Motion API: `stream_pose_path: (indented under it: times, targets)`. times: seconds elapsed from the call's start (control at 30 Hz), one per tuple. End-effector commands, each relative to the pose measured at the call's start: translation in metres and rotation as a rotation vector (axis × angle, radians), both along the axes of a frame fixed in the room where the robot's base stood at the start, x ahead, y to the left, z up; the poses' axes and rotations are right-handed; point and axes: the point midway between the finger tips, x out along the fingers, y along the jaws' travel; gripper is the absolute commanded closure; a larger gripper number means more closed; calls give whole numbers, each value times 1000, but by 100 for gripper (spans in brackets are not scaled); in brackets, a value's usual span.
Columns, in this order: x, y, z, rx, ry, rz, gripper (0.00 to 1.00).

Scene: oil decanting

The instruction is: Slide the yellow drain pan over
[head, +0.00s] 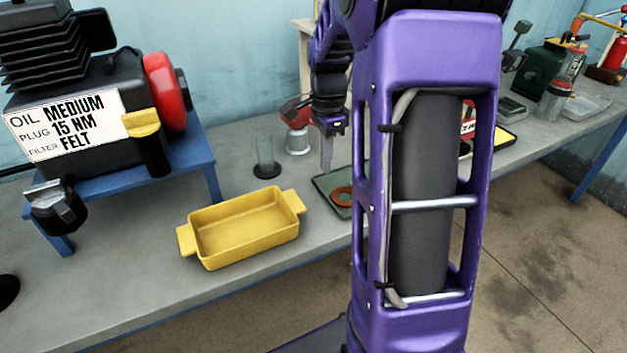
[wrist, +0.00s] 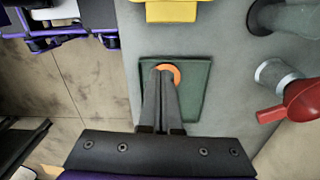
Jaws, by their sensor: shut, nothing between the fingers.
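The yellow drain pan (head: 240,232) sits on the grey bench near its front edge, in front of the blue stand. It looks empty and has a handle at each end. Its near handle shows at the top of the wrist view (wrist: 170,11). My gripper (head: 327,170) is shut and empty, pointing down above the green tray, to the right of the pan and apart from it. In the wrist view the closed fingers (wrist: 164,72) overlap the orange ring (wrist: 173,70) on the green tray (wrist: 195,95); I cannot tell their height above it.
The blue stand (head: 190,152) carries a black machine with a label (head: 66,124). A black-and-grey part (head: 57,205) hangs at the stand's left. Bench between pan and tray is clear.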

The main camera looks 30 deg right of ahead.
Motion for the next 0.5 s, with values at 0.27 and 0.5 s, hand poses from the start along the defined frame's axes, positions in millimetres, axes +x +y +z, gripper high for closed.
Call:
stream_pose_path:
  times: [0.27,0.5]
  targets:
    - [-1,0,-47,0,4,2,100]
    - [0,0,-98,0,2,2,100]
